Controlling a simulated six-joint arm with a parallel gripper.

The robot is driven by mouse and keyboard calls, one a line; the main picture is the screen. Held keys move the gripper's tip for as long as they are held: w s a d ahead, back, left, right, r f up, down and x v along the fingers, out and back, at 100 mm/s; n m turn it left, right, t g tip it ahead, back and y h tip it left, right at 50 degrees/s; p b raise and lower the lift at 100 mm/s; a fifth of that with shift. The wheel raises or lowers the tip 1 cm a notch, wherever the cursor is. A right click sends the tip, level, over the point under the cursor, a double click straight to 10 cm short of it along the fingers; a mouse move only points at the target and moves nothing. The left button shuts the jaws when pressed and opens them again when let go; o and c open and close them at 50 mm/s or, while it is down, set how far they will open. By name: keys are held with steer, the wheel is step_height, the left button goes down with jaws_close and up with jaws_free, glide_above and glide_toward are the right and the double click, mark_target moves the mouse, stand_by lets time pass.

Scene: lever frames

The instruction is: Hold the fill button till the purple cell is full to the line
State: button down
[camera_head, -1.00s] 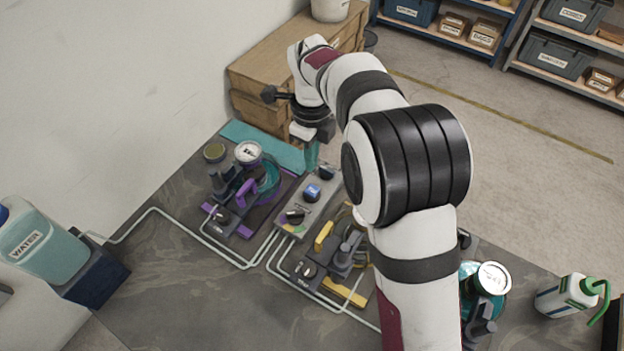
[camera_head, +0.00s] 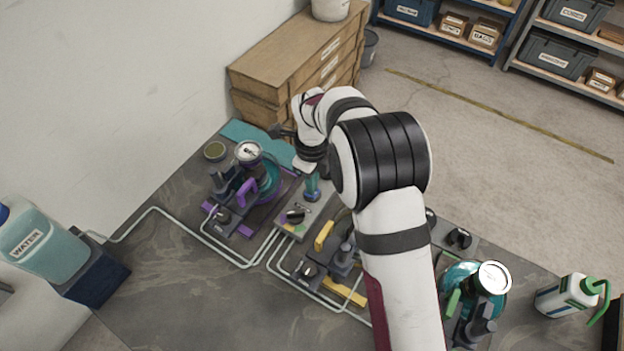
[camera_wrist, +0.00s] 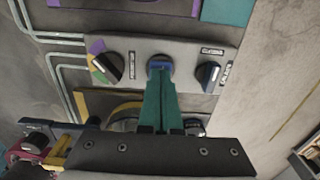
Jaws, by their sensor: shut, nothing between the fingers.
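The grey control panel (camera_head: 290,228) carries a blue fill button (camera_wrist: 160,63) in its middle. My gripper (camera_wrist: 160,78), with teal fingers, is shut and empty, its tips over the button; it also shows in the head view (camera_head: 312,188). The tips look to be at or on the button; I cannot tell whether it is pressed in. A black selector knob (camera_wrist: 107,68) sits left of it, on a purple, yellow and green dial. The purple cell (camera_head: 246,192) stands left of the panel, with a round teal vessel (camera_head: 269,180). Its line and level are too small to read.
A yellow cell (camera_head: 325,236) is right of the panel and another teal vessel (camera_head: 460,275) stands beyond my arm. A second dark knob (camera_wrist: 209,75) is on the panel. A water tank (camera_head: 45,250) stands at left. Pale tubes run over the table.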

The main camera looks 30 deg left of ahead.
steer(key=shift+f, duration=0.85)
steer(key=shift+s+d, duration=0.1)
steer(key=shift+s, duration=0.1)
stand_by(3.3)
stand_by(0.7)
step_height(320, 180, up, 15)
steer(key=shift+w+a, duration=0.35)
steer(key=shift+w, duration=0.1)
steer(key=shift+r, duration=0.1)
stand_by(0.3)
